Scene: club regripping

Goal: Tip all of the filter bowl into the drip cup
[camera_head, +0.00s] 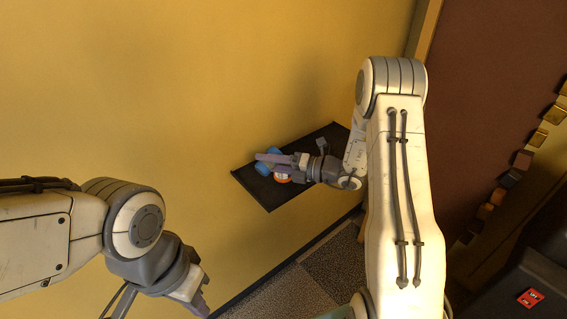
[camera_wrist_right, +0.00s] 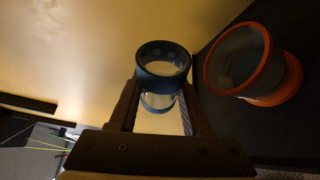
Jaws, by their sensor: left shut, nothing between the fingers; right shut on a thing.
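A clear vessel with a blue rim, seemingly the filter bowl (camera_wrist_right: 162,80), sits between the fingers of my right gripper (camera_wrist_right: 160,105). Its blue parts (camera_head: 262,168) show on both sides of that gripper (camera_head: 270,158) in the head view. Small round shapes show inside it; I cannot tell what they are. An orange-rimmed clear vessel, seemingly the drip cup (camera_wrist_right: 291,80), stands on the dark shelf, close by on the right in the wrist view. In the head view its orange part (camera_head: 282,179) shows just below the gripper. My left gripper (camera_head: 199,302) is shut and empty, far from both.
The black shelf (camera_head: 275,195) juts from the yellow wall (camera_head: 220,70), with bare surface around the vessels. Dark floor tiles (camera_head: 335,265) show below it. Several small wooden blocks (camera_head: 510,178) line the brown panel at right. A red object (camera_head: 530,297) is at lower right.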

